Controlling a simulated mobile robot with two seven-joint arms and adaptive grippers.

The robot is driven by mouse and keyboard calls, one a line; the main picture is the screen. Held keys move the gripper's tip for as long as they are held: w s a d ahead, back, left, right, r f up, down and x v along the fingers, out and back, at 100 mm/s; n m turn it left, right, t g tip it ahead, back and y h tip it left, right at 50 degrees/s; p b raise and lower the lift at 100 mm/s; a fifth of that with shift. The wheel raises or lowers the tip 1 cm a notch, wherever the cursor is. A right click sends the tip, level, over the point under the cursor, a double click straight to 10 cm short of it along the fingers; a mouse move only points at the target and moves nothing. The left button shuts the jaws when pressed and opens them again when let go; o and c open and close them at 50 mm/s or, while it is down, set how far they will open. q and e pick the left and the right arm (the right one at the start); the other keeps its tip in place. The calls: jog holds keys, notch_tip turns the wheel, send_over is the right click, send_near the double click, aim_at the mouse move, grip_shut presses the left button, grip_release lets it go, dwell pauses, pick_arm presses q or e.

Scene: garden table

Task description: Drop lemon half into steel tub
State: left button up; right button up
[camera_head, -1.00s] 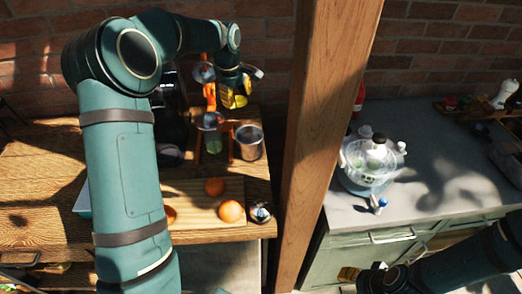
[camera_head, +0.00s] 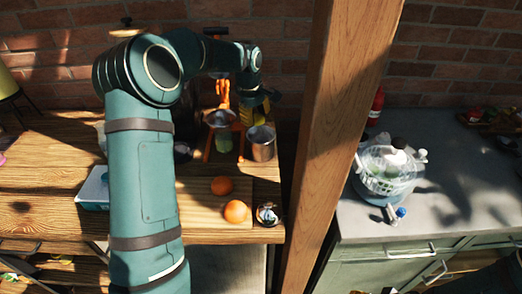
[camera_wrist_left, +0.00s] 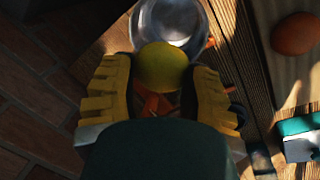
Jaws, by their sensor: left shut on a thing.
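My left gripper (camera_head: 257,112) has yellow fingers and is above and just behind the steel tub (camera_head: 262,145) in the head view. In the left wrist view, the left gripper (camera_wrist_left: 160,88) is shut on the yellow lemon half (camera_wrist_left: 162,67), which sits between its fingers. The round, shiny steel tub (camera_wrist_left: 172,20) lies just beyond the lemon half there, partly covered by it. In the head view the lemon half is hard to tell from the yellow fingers. My right gripper is out of view.
An orange juice press (camera_head: 222,92) with a green glass (camera_head: 224,142) stands left of the tub. A wooden post (camera_head: 335,130) rises to the right. A blue-white box (camera_head: 94,188) is at left.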

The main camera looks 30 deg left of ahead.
pick_arm(q)
jog(key=o, duration=1.2)
jog(key=r, duration=0.4)
jog(key=s+r, duration=0.1)
jog(key=r, duration=0.2)
jog(key=s+r, duration=0.1)
jog(key=r, duration=0.3)
jog(key=shift+a+r, duration=0.2)
jog(key=shift+r, duration=0.15)
jog(key=shift+s, duration=0.1)
